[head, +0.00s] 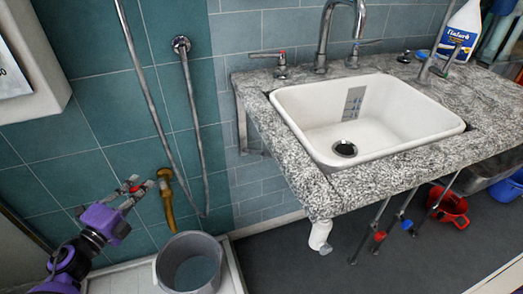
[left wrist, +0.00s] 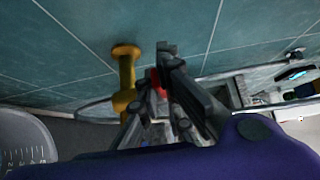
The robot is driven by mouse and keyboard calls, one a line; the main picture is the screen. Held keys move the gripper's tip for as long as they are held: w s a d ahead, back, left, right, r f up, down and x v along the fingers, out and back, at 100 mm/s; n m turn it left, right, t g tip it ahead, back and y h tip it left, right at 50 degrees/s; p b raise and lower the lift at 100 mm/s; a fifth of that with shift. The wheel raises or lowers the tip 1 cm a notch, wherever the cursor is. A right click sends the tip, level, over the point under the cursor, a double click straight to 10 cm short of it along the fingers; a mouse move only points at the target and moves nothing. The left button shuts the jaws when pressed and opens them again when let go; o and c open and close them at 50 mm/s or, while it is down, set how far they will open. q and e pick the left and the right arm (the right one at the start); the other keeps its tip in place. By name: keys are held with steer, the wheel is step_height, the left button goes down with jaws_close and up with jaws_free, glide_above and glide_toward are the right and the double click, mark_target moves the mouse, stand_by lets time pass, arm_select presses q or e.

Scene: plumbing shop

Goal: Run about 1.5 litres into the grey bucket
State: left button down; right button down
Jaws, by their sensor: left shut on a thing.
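The grey bucket (head: 164,270) stands on the white tray at the lower left. A flat blue-grey surface shows inside it; I cannot tell if it is water or the bottom. Its graduated wall shows in the left wrist view (left wrist: 22,128). A brass tap (head: 168,207) on the teal wall hangs above the bucket's back rim; it also shows in the left wrist view (left wrist: 125,75). My left gripper (head: 141,185) is shut on the tap's red handle (left wrist: 155,82), mostly hidden by the fingers. No stream is clear to see. My right gripper is out of view.
A white sink (head: 300,103) in a granite counter (head: 380,165) fills the right. Two metal pipes or hoses (head: 194,120) run down the wall near the tap. A red bucket (head: 449,208) stands under the counter. The dark floor (head: 290,262) in front is clear.

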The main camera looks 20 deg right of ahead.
arm_select(q)
steer(key=shift+w+f+m+g+h+b, duration=0.1)
steer(key=shift+w+m+g+h+b, duration=0.15)
steer(key=shift+m+g+h+b, duration=0.35)
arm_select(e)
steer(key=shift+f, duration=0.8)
arm_select(q)
steer(key=c, duration=1.9)
jaws_free()
steer(key=shift+a, duration=0.1)
steer(key=v, duration=1.1)
steer(key=shift+s+a, duration=0.25)
steer(key=shift+a, duration=0.1)
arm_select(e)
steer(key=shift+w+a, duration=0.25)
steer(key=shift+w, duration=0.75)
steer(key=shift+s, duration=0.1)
